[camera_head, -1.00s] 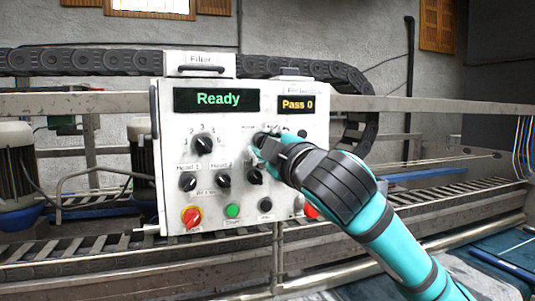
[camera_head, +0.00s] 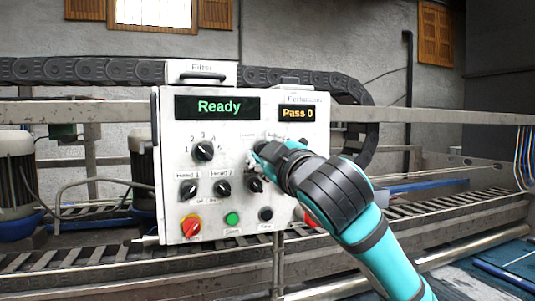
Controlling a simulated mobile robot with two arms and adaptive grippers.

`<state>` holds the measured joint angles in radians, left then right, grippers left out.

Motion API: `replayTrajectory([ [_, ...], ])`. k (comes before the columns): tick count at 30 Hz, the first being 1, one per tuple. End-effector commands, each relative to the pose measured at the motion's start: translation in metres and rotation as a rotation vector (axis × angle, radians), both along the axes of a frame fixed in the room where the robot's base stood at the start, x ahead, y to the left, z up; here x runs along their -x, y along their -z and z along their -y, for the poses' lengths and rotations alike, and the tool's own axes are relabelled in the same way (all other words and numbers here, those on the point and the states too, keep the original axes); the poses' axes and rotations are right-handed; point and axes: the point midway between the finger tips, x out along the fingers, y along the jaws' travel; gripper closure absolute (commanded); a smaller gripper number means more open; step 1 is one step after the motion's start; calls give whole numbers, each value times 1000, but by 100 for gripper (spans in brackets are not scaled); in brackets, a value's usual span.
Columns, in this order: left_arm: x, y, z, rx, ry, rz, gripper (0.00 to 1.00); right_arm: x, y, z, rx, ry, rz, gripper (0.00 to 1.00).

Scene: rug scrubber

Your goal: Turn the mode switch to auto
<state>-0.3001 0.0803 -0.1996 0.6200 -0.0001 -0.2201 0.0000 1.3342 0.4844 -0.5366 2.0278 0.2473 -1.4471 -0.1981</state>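The white control panel (camera_head: 215,222) stands in the middle of the head view. Its left display reads "Ready" in green (camera_head: 218,107) and its right display reads "Pass 0" in orange (camera_head: 297,114). The teal and black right arm comes in from the lower right. My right gripper (camera_head: 262,160) is at the panel's right half, over the place right of the numbered dial. The arm and gripper hide the mode switch there, and I cannot tell whether the fingers are shut on it. My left gripper is not in view.
The panel also carries a numbered dial (camera_head: 204,152), smaller black knobs (camera_head: 188,188), a red knob on yellow (camera_head: 191,227), a green button (camera_head: 232,219) and a black one (camera_head: 265,214). Behind run metal rails and a cable chain (camera_head: 90,70). Motors stand at the left.

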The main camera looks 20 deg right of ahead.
Motion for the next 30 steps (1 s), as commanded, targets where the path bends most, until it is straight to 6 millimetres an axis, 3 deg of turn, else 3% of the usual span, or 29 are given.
replayTrajectory([
  [1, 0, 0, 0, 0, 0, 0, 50, -1, 3, -1, 1, -2, -7, 69],
  [6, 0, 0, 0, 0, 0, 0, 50, 0, 2, -1, 1, -2, -5, 49],
  [17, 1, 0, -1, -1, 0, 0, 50, 8, 1, 0, 1, -2, 1, 49],
  [30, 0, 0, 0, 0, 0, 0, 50, 93, 10, 4, 2, -3, 1, 49],
])
